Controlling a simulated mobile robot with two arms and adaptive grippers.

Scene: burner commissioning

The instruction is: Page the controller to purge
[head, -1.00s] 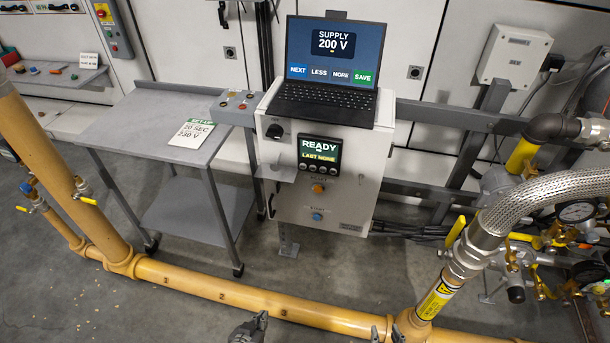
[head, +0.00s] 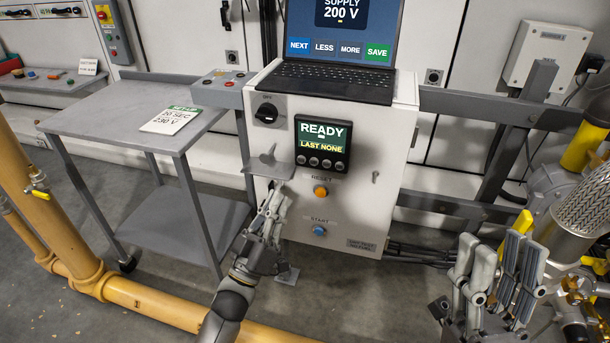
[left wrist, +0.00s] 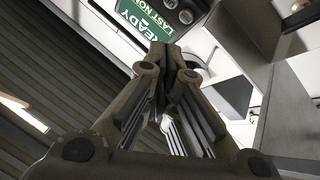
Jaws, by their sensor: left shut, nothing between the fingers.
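The controller (head: 322,146) is a dark display unit on the front of the light grey cabinet. Its screen reads "READY" and "LAST NONE", with a row of round buttons (head: 314,161) below. It also shows in the left wrist view (left wrist: 150,18), tilted and cut off by the top edge. My left gripper (head: 275,200) is shut and empty, in front of the cabinet, below and left of the controller. In the left wrist view its fingertips (left wrist: 170,50) lie just below the screen in the picture; contact cannot be told. My right gripper (head: 497,250) is open and empty, right of the cabinet.
A grey bracket (head: 268,170) juts out left of the controller, close to my left gripper. An orange reset button (head: 321,191), blue start button (head: 319,230) and black rotary switch (head: 266,113) are on the cabinet. A laptop (head: 335,85) showing "200 V" stands on top. Yellow pipes (head: 150,300) run low in front.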

